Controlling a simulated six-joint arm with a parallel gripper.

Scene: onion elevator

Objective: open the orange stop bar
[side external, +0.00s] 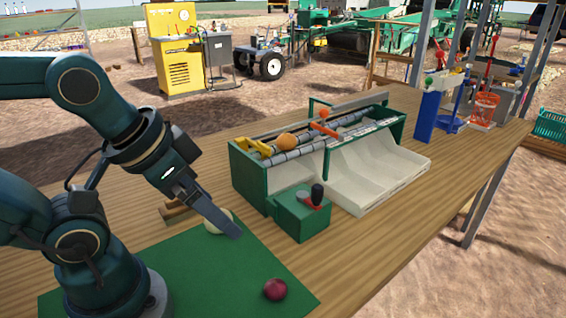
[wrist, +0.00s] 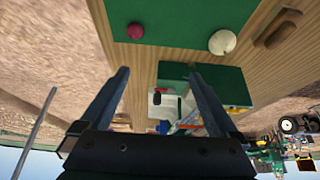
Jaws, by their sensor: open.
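The orange stop bar (side external: 325,130) lies across the rollers of the green elevator (side external: 247,178) in the side view. I cannot make it out clearly in the wrist view. An orange-brown onion (side external: 287,140) rests on the rollers to its left, and another orange onion (side external: 323,114) sits just behind the bar. A yellow bar (side external: 253,146) is at the elevator's left end. My gripper (side external: 238,234) is low over the green mat, left of the elevator and well apart from the bar. Its fingers (wrist: 159,75) are spread and empty in the wrist view.
A green box with a black-knobbed lever (side external: 316,195) stands before the elevator, beside white chutes (side external: 380,180). A white onion (side external: 213,226) and a red onion (side external: 275,290) lie on the green mat (side external: 215,275). A blue holder (side external: 428,115) stands right. Front table is clear.

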